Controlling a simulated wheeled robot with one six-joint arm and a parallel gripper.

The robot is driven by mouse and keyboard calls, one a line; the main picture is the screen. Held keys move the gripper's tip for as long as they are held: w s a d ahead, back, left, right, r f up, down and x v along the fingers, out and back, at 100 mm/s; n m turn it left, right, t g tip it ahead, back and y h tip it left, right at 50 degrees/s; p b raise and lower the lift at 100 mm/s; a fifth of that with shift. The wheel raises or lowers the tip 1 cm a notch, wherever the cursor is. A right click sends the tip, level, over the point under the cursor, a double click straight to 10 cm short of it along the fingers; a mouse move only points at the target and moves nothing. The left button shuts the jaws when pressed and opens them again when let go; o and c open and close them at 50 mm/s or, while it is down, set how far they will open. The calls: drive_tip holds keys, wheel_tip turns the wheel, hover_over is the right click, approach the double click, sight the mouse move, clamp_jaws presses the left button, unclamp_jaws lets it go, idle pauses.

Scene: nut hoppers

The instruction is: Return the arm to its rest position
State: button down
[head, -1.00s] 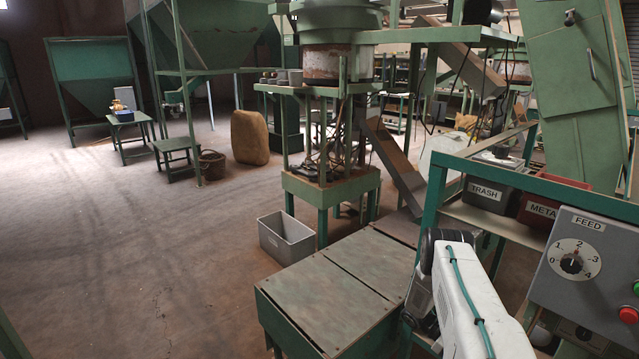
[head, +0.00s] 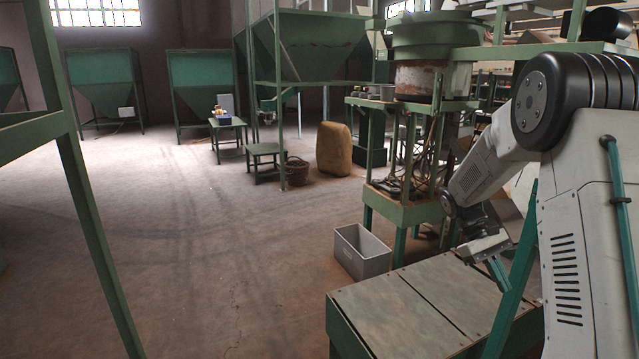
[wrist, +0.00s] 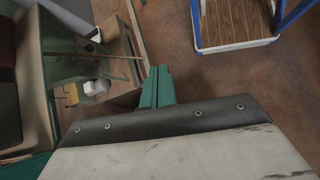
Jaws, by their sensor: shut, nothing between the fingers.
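My arm (head: 590,215) is bent at the right of the head view, with its black elbow joint high and its forearm slanting down to the left. My gripper (head: 498,272) hangs at the forearm's end, above the green-framed table with a worn top (head: 405,305). Its teal fingers also show in the wrist view (wrist: 157,85), together and with nothing held.
A grey bin (head: 362,255) stands on the floor behind the table. A green machine stand (head: 408,208) is close behind my gripper. A green post (head: 100,230) crosses the left side. The floor at centre left is clear. The wrist view shows a blue-edged frame (wrist: 283,22).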

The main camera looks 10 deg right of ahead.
drive_tip(key=s+a+r+t+y, duration=0.1)
drive_tip(key=s+a+r+t, duration=0.2)
drive_tip(key=s+a+r, duration=0.3)
drive_tip(key=s+a+r+t, duration=0.2)
drive_tip(key=s+a+r, duration=0.2)
drive_tip(key=a+r, duration=0.4)
drive_tip(key=s+a+t+y, duration=0.2)
drive_tip(key=s+a+t, duration=0.3)
drive_tip(key=s+a, duration=0.5)
drive_tip(key=s, duration=0.4)
drive_tip(key=shift+a+m, duration=0.3)
drive_tip(key=shift+a, duration=0.15)
